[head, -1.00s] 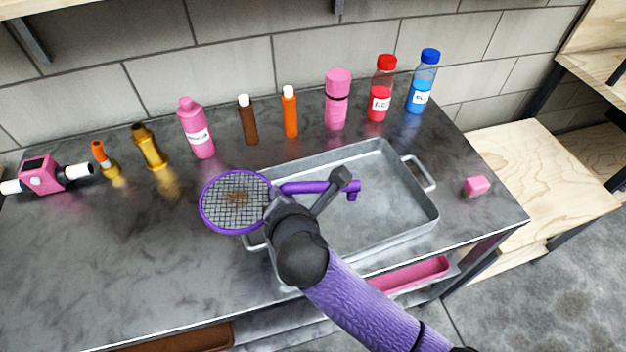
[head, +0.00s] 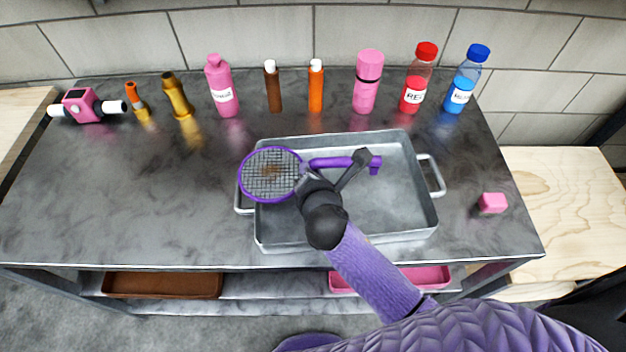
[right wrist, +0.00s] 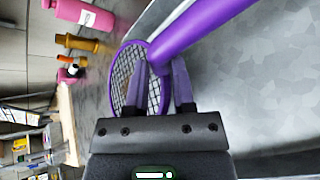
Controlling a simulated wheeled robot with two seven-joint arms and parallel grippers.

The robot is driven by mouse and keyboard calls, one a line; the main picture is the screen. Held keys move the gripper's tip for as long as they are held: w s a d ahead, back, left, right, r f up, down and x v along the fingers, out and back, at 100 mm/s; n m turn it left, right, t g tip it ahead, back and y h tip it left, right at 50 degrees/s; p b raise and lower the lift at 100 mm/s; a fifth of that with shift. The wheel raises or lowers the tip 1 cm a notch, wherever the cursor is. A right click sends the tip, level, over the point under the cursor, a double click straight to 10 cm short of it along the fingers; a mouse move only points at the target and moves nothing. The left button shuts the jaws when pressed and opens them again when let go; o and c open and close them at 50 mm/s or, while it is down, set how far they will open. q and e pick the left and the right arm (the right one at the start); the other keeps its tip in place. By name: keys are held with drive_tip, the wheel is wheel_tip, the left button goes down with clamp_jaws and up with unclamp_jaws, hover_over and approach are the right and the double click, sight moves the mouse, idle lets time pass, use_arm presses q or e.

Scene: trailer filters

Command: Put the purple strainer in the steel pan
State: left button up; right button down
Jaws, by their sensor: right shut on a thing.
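The purple strainer (head: 271,175) has a round dark mesh with a brown patch and a purple handle. My right gripper (head: 309,174) is shut on it near where the handle meets the rim. The steel pan (head: 345,238) is a grey rectangular tray with side handles, on the table. The strainer's mesh overlaps the pan's left end, and its handle lies over the pan's inside; its height is hard to tell. In the right wrist view, the fingers (right wrist: 160,85) are at the strainer (right wrist: 127,65), with the pan (right wrist: 250,70) behind. My left gripper is not in view.
Bottles and tubes, including a pink bottle (head: 220,88), a red-capped bottle (head: 417,80) and a blue-capped bottle (head: 466,80), line the back. A pink block (head: 492,203) sits right of the pan. The table (head: 130,200) is clear at left. Trays (head: 165,285) lie below.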

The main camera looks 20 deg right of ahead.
wheel_tip(320, 180, down, 2)
drive_tip(key=shift+r, duration=0.25)
drive_tip(key=shift+f, duration=0.2)
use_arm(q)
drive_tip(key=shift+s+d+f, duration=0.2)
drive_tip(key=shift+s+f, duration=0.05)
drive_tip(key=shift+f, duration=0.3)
use_arm(e)
drive_tip(key=shift+c, duration=2.3)
unclamp_jaws()
drive_tip(key=shift+s+r, duration=0.1)
drive_tip(key=shift+r, duration=0.3)
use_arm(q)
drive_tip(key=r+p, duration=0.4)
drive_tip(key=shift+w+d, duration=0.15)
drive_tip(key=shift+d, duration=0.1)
use_arm(e)
drive_tip(key=v, duration=1.1)
drive_tip(key=shift+s, duration=0.35)
drive_tip(key=shift+a, duration=0.1)
